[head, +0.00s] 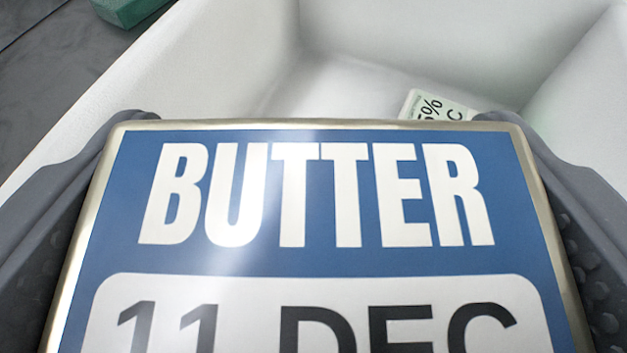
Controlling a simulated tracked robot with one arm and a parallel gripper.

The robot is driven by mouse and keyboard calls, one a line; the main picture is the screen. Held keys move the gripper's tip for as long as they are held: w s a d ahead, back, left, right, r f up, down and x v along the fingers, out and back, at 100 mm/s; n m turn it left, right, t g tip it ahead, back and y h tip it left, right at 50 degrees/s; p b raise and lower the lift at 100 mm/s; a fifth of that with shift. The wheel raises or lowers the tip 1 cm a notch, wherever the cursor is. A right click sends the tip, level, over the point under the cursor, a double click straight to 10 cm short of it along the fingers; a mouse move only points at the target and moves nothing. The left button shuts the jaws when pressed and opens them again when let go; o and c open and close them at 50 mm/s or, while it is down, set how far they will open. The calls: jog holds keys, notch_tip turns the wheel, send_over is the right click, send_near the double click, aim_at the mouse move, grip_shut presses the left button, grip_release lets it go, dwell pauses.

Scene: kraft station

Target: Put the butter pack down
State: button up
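The butter pack (310,262) fills the lower middle of the head view, with a blue face, gold edges, the word BUTTER and a white panel reading 11 DEC. My gripper (318,215) is shut on it, with a dark grey finger against its left side and another against its right side. The pack's lower part runs out of the picture. The pack is in front of a white bin; whether it touches the bin cannot be told.
The white bin (225,70) has high walls and an open inside beyond the pack. A pale label or item (437,106) with "%" and "C" print lies in it, partly hidden by the pack. A green object (130,10) is at the top left on a dark grey surface (50,85).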

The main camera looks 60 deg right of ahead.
jog(key=shift+f, duration=0.2)
jog(key=shift+f, duration=0.35)
jog(key=shift+f, duration=0.1)
jog(key=o, duration=1.1)
jog(key=shift+r, duration=0.65)
jog(key=v, duration=1.2)
jog(key=shift+b, duration=0.4)
